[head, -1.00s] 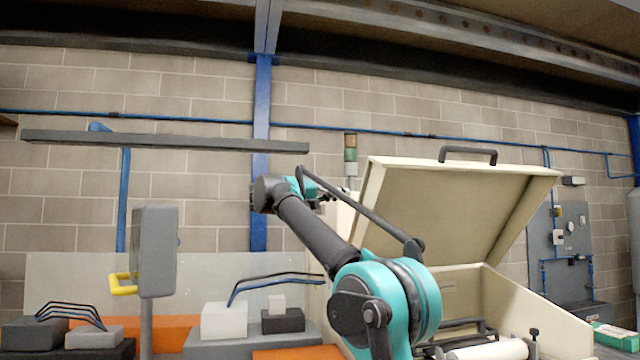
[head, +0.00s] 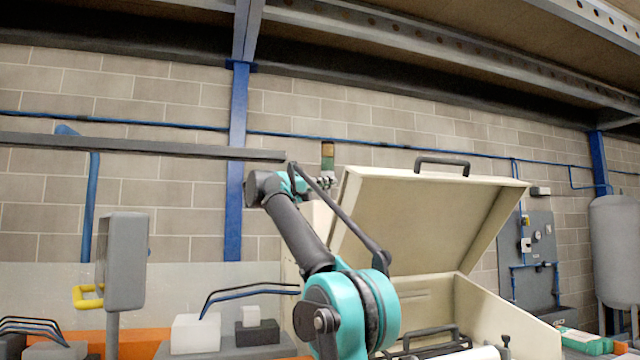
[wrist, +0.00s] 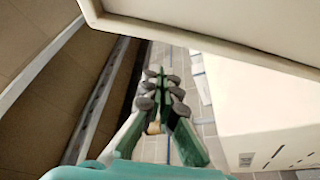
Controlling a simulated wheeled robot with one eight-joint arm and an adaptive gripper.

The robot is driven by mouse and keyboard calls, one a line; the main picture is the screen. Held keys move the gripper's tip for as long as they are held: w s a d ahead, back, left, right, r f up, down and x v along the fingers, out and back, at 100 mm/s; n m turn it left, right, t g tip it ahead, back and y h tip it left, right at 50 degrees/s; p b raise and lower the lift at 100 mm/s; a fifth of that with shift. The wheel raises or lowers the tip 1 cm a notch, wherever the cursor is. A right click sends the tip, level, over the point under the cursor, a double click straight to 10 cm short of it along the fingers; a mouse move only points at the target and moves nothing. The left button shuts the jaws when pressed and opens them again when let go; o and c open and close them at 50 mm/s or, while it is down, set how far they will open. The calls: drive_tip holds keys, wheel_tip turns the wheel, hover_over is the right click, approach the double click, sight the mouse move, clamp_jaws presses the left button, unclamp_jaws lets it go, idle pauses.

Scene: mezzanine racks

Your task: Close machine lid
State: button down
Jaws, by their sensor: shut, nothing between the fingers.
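The cream machine lid (head: 430,222) stands raised and tilted back over its open box (head: 490,310) in the head view. A dark handle (head: 442,162) sits on the lid's top edge. My gripper (head: 326,183) is small and partly hidden beside the lid's upper left corner; I cannot tell if it touches. In the wrist view my gripper (wrist: 158,90) has its green fingers with dark pads shut and empty. A cream panel edge, apparently the lid (wrist: 220,32), crosses the top of that view, above the fingers.
A grey post-mounted box (head: 123,262) with a yellow handle stands left. White and dark blocks (head: 195,334) with cables lie on the bench. A signal light (head: 327,156) rises behind my gripper. A grey tank (head: 615,240) and wall panel (head: 538,250) are at right.

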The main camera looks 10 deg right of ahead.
drive_tip(key=shift+s+d+f, duration=0.2)
drive_tip(key=shift+s+f, duration=0.65)
drive_tip(key=shift+s, duration=0.05)
